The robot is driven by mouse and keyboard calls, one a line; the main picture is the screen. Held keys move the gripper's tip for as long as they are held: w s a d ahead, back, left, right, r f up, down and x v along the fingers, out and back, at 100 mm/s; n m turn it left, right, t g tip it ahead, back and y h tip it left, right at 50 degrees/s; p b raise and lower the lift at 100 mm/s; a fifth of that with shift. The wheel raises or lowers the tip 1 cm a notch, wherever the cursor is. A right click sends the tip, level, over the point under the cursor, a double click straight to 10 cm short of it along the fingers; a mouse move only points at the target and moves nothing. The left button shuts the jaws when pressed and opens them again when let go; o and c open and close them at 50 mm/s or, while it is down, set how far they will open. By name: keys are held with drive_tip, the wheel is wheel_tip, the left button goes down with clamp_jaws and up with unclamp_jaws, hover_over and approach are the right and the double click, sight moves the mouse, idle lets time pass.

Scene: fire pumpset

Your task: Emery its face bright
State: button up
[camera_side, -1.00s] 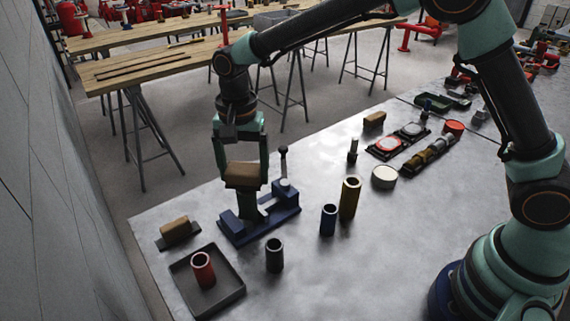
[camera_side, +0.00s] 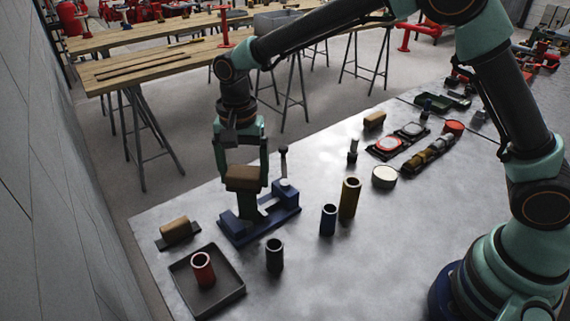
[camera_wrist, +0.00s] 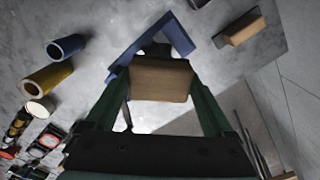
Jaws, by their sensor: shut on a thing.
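My gripper (camera_side: 243,176) is shut on a tan-brown block (camera_side: 243,180), held between its two green fingers. The block also shows in the wrist view (camera_wrist: 161,79). Right below it in the side view, a dark green piece (camera_side: 248,207) stands upright in a blue vise (camera_side: 263,226). The block covers the top of the green piece, so I cannot tell whether the two touch. The vise has a lever with a dark knob (camera_side: 283,150). In the wrist view the block hides most of the green piece, and part of the blue vise (camera_wrist: 178,35) shows beyond it.
A second tan block (camera_side: 175,230) lies on a dark pad left of the vise. A dark tray (camera_side: 231,285) holds a red tube (camera_side: 202,268). Black (camera_side: 275,256), blue (camera_side: 328,220) and brass (camera_side: 350,198) tubes stand nearby. The bench front right is clear.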

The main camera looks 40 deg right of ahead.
drive_tip(key=shift+f, duration=0.35)
idle(0.8)
drive_tip(key=shift+w+a, duration=0.1)
idle(0.6)
drive_tip(key=shift+w+a, duration=0.9)
idle(0.5)
drive_tip(key=shift+s+d, duration=2)
drive_tip(key=shift+s, duration=0.05)
idle(0.6)
drive_tip(key=shift+w+a, duration=2)
drive_tip(key=shift+w, duration=0.05)
